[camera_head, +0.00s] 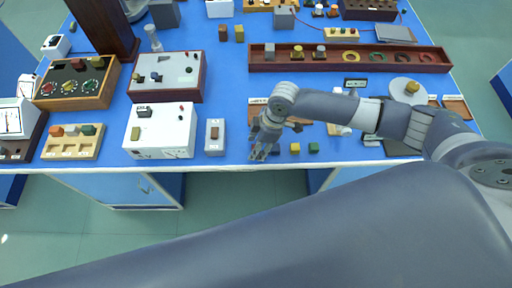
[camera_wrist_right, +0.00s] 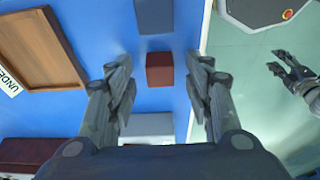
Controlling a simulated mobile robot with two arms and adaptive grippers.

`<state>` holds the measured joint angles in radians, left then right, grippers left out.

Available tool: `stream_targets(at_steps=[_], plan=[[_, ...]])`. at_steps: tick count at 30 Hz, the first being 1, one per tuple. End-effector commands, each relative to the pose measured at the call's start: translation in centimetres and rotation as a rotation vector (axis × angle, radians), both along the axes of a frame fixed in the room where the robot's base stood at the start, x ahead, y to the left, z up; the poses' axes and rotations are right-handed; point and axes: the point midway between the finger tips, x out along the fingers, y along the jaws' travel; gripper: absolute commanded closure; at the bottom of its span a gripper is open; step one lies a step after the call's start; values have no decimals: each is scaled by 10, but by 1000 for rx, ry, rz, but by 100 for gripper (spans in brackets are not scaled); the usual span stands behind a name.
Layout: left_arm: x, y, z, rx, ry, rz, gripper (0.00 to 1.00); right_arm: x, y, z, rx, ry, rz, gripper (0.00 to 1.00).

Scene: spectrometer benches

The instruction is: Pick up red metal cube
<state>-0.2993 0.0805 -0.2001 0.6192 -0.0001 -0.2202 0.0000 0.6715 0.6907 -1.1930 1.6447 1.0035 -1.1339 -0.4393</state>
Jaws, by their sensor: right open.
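The red metal cube (camera_wrist_right: 159,69) lies on the blue bench near its front edge in the right wrist view. My right gripper (camera_wrist_right: 160,75) is open above it, and the cube shows in the gap between the fingertips, with no visible contact. In the head view my right gripper (camera_head: 262,152) points down at the front edge of the bench and hides the red cube. A blue-grey cube (camera_wrist_right: 155,15) lies just beyond the red one. My left gripper (camera_wrist_right: 291,72) shows at the right of the wrist view, over the floor, its fingers apart and empty.
A yellow cube (camera_head: 295,148) and a green cube (camera_head: 313,147) lie in the same row to the right. A grey switch box (camera_head: 214,137) and a white instrument box (camera_head: 160,131) stand to the left. A brown wooden tray (camera_wrist_right: 40,50) lies farther in.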

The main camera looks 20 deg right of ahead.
Motion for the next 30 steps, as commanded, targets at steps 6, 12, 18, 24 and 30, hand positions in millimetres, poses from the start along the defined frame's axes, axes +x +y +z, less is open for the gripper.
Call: stream_targets(at_steps=[6,12,18,24,30], plan=[[0,0,0,0,0,0,60,0,0,0,0,1,0,80],[0,-1,0,-1,0,0,60,0,0,0,1,1,0,100],[0,-1,0,-1,0,0,60,0,0,1,1,0,0,100],[0,-1,-4,-1,0,0,60,1,1,8,3,-1,0,100],[0,-1,-15,-1,0,0,60,2,0,33,3,-5,1,100]])
